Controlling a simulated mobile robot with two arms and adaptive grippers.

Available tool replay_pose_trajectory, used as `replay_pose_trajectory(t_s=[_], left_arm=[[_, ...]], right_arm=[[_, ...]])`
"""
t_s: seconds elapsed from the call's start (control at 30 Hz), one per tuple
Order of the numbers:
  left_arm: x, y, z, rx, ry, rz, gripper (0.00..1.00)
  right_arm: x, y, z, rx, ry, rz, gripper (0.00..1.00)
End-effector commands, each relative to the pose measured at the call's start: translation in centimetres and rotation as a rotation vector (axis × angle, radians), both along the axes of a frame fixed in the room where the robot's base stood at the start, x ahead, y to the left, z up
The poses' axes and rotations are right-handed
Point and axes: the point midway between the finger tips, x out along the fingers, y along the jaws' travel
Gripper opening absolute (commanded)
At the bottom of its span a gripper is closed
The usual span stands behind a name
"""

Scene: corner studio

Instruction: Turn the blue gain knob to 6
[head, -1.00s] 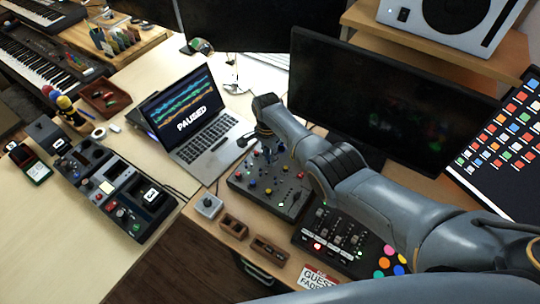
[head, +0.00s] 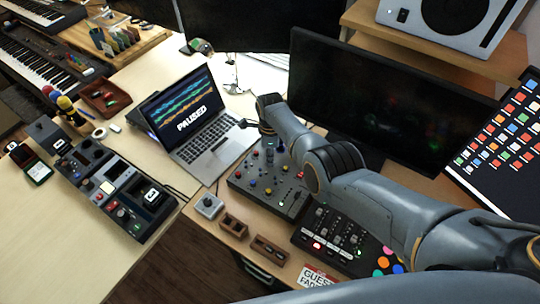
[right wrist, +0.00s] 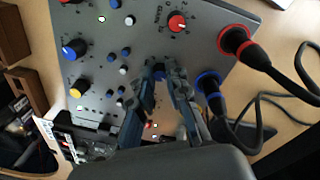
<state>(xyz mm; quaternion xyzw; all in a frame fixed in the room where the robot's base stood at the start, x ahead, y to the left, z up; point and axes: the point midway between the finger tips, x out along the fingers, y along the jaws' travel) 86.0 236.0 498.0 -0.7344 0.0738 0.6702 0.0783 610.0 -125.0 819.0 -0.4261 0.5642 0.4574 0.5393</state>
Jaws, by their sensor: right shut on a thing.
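The grey mixer panel (head: 240,181) lies on the desk below the monitor, with several coloured knobs on it. My right gripper (head: 268,152) reaches down to its far part. In the right wrist view, my right gripper (right wrist: 164,70) is shut on what looks like the blue gain knob (right wrist: 159,70), mostly hidden between the fingertips. Its pointer and scale cannot be read. A red knob (right wrist: 177,22) with a printed scale sits beside it, and a larger blue knob (right wrist: 74,49) is at the left. My left gripper is not in view.
A red-ringed plug (right wrist: 237,42) and a blue-ringed plug (right wrist: 209,84) with black cables stand close to the gripper. The laptop (head: 205,135) reads PAUSED. The monitor (head: 375,105) stands behind my arm. A fader unit (head: 333,236) lies in front.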

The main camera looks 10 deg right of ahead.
Motion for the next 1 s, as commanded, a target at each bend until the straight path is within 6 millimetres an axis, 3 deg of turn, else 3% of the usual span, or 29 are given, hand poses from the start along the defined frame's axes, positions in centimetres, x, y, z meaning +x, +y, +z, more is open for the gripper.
replay_pose_trajectory(t_s=[0.7, 0.73, 0.83, 1.0], left_arm=[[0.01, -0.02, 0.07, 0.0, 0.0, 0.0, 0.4], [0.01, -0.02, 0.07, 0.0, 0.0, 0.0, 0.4], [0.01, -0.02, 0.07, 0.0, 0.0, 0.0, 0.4], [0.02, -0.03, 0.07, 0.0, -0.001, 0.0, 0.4]], right_arm=[[0.12, -0.17, 0.1, -0.003, -0.003, -0.077, 0.0], [0.12, -0.18, 0.1, -0.003, -0.003, -0.077, 0.2], [0.11, -0.16, 0.09, -0.003, -0.002, -0.077, 0.39], [0.06, -0.1, 0.06, -0.002, -0.002, -0.076, 0.39]])
